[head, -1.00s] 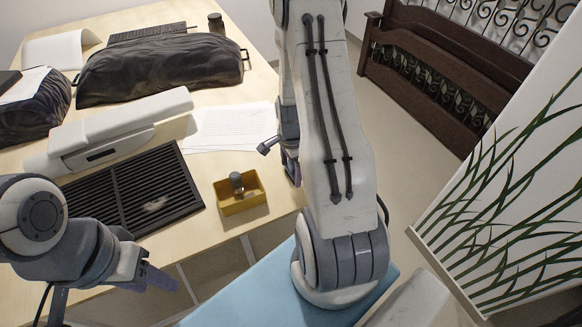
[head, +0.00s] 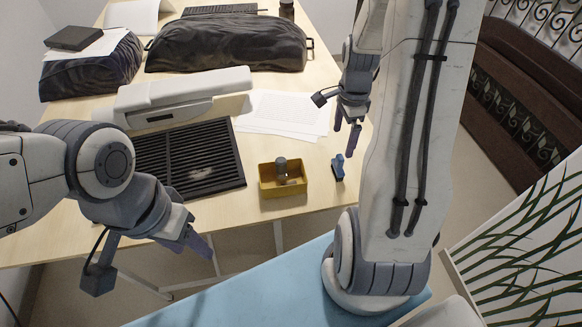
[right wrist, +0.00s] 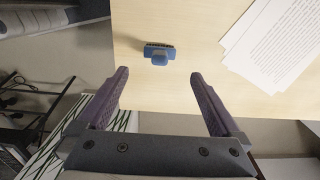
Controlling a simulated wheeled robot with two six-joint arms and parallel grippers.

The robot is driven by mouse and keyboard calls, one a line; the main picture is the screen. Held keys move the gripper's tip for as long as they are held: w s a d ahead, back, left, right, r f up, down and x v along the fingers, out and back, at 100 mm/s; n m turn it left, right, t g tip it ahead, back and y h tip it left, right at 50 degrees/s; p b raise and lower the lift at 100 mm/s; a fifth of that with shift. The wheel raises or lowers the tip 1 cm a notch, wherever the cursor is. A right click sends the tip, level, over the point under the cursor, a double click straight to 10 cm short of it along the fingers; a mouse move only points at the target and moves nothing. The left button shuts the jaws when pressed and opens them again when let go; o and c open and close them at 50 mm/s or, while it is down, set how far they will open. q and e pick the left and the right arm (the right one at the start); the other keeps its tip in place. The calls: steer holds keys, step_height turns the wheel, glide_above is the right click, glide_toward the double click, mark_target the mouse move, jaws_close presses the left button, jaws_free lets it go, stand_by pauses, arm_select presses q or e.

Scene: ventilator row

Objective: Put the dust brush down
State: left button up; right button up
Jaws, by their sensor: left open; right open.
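The dust brush (head: 338,167), small and blue with dark bristles, lies on the wooden table to the right of the yellow tray, near the table's front right edge. In the right wrist view the brush (right wrist: 158,56) lies ahead of the fingertips, apart from them. My right gripper (head: 345,141) is open and empty, above and just behind the brush in the head view. It also shows in the right wrist view (right wrist: 160,76) with its fingers wide apart. My left gripper (head: 199,243) is open and empty at the table's front edge, far from the brush.
The yellow tray (head: 282,192) holds a small grey-topped cylinder (head: 281,170). A black slatted grille (head: 215,160) with a pale dust patch lies left of it. White papers (head: 285,118), a white device (head: 180,95) and dark bags (head: 230,45) are behind.

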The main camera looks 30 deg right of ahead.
steer(key=s+a+r+n, duration=0.1)
steer(key=a+r+n, duration=0.2)
steer(key=a+n, duration=0.45)
steer(key=a+r+n, duration=0.3)
steer(key=a+n, duration=0.1)
steer(key=a, duration=0.6)
steer(key=s+a+r+n+y, duration=0.1)
steer(key=s+a+r+n, duration=0.3)
steer(key=s+a+n, duration=0.9)
steer(key=s+n, duration=0.2)
steer(key=n, duration=0.1)
steer(key=shift+s, duration=0.2)
